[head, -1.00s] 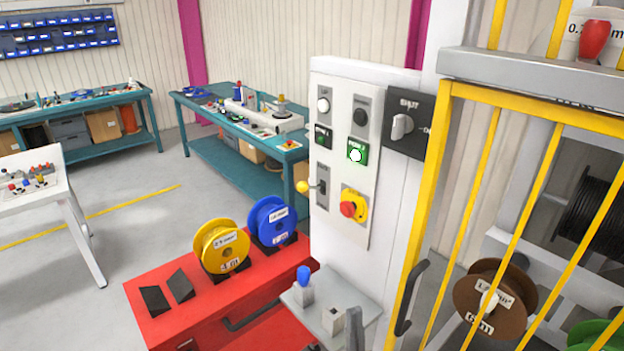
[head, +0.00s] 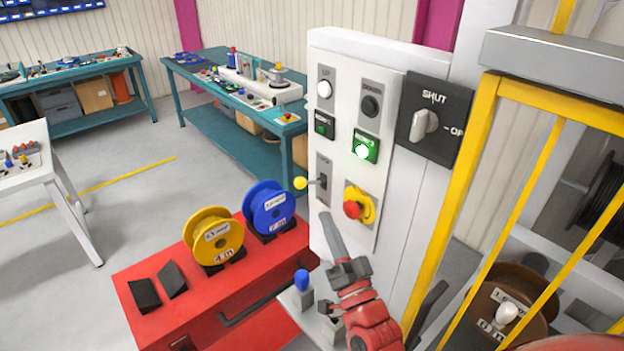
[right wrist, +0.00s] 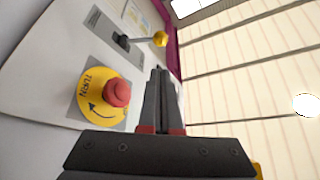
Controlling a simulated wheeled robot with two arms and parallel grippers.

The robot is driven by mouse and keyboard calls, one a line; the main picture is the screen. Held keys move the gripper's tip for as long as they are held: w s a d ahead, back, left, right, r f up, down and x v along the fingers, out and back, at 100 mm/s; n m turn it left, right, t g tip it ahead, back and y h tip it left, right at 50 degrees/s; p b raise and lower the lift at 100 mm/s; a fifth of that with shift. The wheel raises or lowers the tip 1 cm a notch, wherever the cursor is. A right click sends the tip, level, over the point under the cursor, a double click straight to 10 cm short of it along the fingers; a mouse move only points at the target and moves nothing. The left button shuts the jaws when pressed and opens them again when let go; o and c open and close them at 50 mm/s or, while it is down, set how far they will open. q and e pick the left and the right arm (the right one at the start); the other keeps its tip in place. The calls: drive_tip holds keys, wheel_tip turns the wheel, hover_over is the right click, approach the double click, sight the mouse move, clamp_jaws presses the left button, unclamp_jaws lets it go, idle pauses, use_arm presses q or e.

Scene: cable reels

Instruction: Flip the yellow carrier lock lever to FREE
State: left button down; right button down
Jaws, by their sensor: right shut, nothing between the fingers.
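The lock lever has a yellow ball knob (head: 300,183) on a thin stalk. It sticks out from a slot on a grey plate (head: 323,190) at the lower left of the white control panel. Its label is too small to read. The knob also shows at the top of the right wrist view (right wrist: 160,39). My right gripper (head: 325,217) is shut and empty, just below and right of the knob, apart from it. In the right wrist view its closed fingertips (right wrist: 158,72) point toward the knob with a small gap. My left gripper is out of view.
A red emergency stop (head: 353,209) on a yellow disc sits right of the lever, close to my fingers. A yellow guard frame (head: 452,200) stands right. Yellow (head: 214,238) and blue (head: 269,208) reels stand left on a red cabinet (head: 195,315).

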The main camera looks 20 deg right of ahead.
sight(310, 182)
drive_tip(key=p+x, duration=0.3)
drive_tip(key=x, duration=0.7)
drive_tip(key=shift+p, duration=0.4)
drive_tip(key=shift+w+f, duration=0.1)
